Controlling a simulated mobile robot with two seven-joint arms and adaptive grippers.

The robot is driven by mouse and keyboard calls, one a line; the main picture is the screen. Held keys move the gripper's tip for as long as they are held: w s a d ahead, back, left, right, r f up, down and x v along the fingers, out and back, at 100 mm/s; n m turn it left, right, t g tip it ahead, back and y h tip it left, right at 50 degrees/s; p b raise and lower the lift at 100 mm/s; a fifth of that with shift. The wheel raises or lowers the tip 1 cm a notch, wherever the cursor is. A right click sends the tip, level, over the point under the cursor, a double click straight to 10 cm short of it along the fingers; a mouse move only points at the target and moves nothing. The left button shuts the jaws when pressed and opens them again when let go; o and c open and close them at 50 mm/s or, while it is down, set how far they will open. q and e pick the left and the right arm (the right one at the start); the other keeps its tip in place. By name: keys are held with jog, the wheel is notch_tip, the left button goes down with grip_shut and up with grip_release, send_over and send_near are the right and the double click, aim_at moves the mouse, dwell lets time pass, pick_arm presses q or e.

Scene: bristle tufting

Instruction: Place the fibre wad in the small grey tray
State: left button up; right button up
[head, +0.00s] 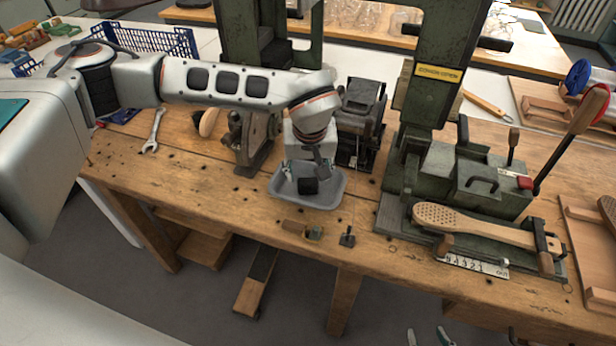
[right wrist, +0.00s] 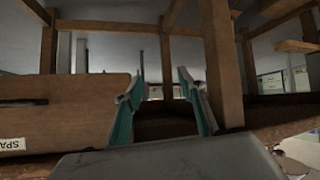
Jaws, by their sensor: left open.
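The small grey tray (head: 334,197) sits near the front edge of the wooden bench. A small black block, which looks like the fibre wad (head: 308,186), lies inside it. My left gripper (head: 307,173) points down over the tray, its fingers open just above and around the wad. I cannot tell whether a finger touches the wad. My right gripper is open and empty in the right wrist view (right wrist: 164,85), below bench level. Its fingertips show at the bottom edge of the head view (head: 428,338).
A green machine (head: 470,180) holds a wooden brush body (head: 470,224) right of the tray. A dark device (head: 360,115) stands behind the tray. A wrench (head: 154,130) lies at left, with bare bench between.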

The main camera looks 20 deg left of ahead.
pick_arm(q)
jog(key=a+v, duration=0.1)
jog(key=v, duration=0.7)
jog(key=shift+d+r, duration=0.15)
jog(key=shift+d, duration=0.3)
